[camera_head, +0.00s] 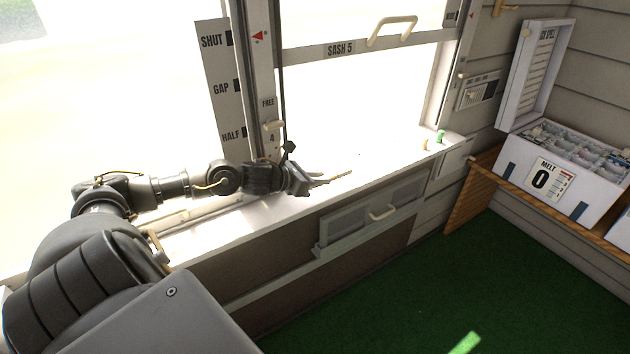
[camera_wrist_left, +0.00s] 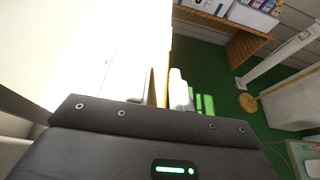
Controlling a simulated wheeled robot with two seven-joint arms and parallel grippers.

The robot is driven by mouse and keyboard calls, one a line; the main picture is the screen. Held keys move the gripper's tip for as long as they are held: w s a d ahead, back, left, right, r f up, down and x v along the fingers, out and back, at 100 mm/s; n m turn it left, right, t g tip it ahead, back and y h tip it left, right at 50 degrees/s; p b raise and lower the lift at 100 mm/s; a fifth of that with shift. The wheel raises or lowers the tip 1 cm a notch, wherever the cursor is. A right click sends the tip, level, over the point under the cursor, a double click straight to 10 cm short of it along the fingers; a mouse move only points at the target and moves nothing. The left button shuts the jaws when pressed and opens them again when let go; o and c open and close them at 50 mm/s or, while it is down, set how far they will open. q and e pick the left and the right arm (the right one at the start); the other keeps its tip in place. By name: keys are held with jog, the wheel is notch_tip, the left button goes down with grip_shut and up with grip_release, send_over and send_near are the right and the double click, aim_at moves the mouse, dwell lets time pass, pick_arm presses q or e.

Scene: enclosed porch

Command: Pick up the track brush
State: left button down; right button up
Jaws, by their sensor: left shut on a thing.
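My left gripper (camera_head: 318,181) reaches over the bright window sill from the left, near the base of the sash frame. It is shut on a slim tan thing, which I take to be the track brush (camera_head: 341,176); its end sticks out to the right beyond the fingertips. In the left wrist view, the brush (camera_wrist_left: 150,90) shows as a narrow brown strip by the pale fingers. The rest of it is hidden by the gripper. I cannot tell whether it touches the sill. My right gripper is not in view.
The sill (camera_head: 385,158) is washed out by light. Small green pegs (camera_head: 440,136) stand at its right end. Below it is a drawer with a pale handle (camera_head: 382,213). An open white case (camera_head: 560,172) sits on a wooden shelf at right. The green floor (camera_head: 430,290) is clear.

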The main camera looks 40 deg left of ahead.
pick_arm(q)
jog(key=d+r+p, duration=0.4)
jog(key=d+r, duration=0.4)
jog(key=d, duration=0.4)
jog(key=shift+s+d+r+p, duration=0.2)
jog(key=shift+s+d+p, duration=0.1)
jog(key=shift+p, duration=0.05)
